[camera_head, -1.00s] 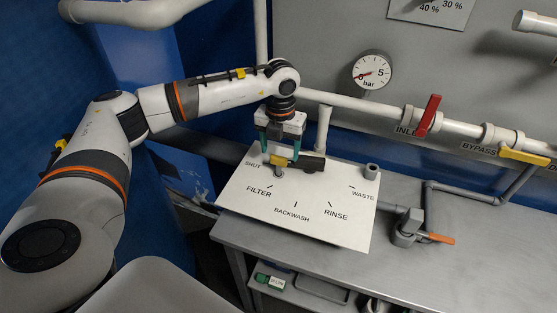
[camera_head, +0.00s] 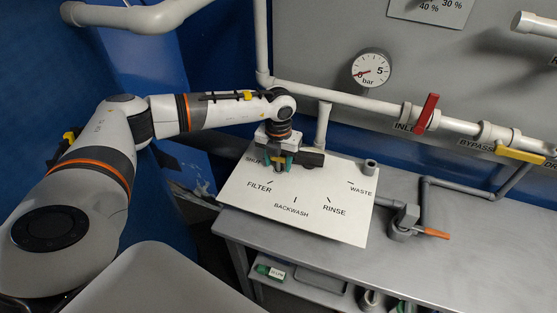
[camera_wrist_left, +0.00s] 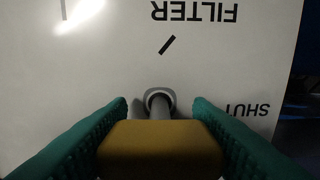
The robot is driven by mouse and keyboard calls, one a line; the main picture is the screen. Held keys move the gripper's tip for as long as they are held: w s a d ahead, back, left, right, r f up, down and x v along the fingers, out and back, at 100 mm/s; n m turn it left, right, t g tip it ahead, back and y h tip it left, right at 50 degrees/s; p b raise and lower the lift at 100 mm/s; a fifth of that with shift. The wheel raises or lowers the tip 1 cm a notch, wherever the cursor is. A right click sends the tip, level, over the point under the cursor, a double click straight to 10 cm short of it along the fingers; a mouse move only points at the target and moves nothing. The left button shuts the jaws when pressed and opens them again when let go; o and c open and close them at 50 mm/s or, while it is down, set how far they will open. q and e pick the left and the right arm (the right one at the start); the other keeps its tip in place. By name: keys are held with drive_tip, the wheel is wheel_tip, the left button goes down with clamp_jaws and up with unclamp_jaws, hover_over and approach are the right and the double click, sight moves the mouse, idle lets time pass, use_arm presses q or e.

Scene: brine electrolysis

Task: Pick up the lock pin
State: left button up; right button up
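The lock pin has a yellow block-shaped head (camera_wrist_left: 160,150) and a grey shaft. It stands with its shaft in a round grey socket (camera_wrist_left: 160,97) by the SHUT corner of the white label plate (camera_head: 235,195). My left gripper (camera_head: 278,162) is low over that corner, with one green finger on each side of the yellow head. The lower end of the shaft is hidden in the socket. My right gripper is not in view.
A dark handle (camera_head: 312,158) lies just right of the gripper on the plate. A grey stub (camera_head: 370,167) stands at the plate's right corner. White pipes with a red lever (camera_head: 427,112) and a yellow lever (camera_head: 520,153) run behind.

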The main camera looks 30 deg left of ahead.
use_arm(q)
drive_tip(key=c, duration=0.5)
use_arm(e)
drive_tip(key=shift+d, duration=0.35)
use_arm(q)
drive_tip(key=shift+r, duration=0.1)
